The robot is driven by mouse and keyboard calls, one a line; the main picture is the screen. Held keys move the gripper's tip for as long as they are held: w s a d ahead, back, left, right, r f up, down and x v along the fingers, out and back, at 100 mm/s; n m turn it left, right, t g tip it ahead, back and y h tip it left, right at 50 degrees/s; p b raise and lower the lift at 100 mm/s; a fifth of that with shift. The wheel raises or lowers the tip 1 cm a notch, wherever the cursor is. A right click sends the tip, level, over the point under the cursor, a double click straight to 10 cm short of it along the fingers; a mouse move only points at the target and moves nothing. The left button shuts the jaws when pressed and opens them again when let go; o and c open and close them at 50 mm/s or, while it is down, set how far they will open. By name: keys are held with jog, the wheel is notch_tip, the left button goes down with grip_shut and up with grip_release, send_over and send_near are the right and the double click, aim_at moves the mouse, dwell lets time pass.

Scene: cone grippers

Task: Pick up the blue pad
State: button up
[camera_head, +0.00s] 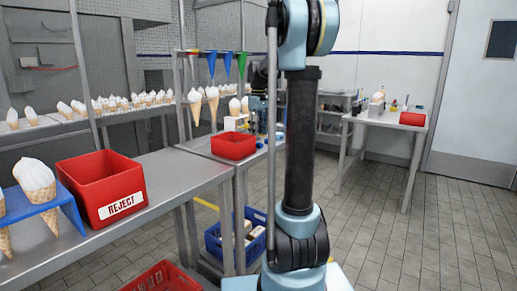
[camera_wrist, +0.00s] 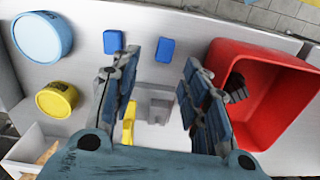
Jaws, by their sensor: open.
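Two small blue pads lie flat on a light grey surface in the wrist view, a left blue pad (camera_wrist: 112,41) and a right blue pad (camera_wrist: 165,49). My gripper (camera_wrist: 157,72) is open and empty, with its two fingers spread in that view. The left pad appears beyond and just left of the left finger. The right pad appears in the gap between the fingers, past their tips. I cannot tell the height of the fingers above the surface. In the head view I cannot make out the blue pads, and my arm covers the middle.
In the wrist view, a red bin (camera_wrist: 222,58) stands close to the right finger. A blue-lidded tub (camera_wrist: 42,38) and a yellow-lidded tub (camera_wrist: 57,99) are at left. A grey block (camera_wrist: 153,101) and a yellow item (camera_wrist: 128,122) sit between the fingers. The head view shows a red REJECT bin (camera_head: 101,188).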

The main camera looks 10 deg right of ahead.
aim_at(259, 145)
jog(key=shift+s+f, duration=0.15)
jog(key=shift+f, duration=1.15)
jog(key=shift+s+f, duration=0.1)
jog(key=shift+f, duration=1.2)
jog(key=shift+c, duration=0.6)
jog(key=c, duration=0.8)
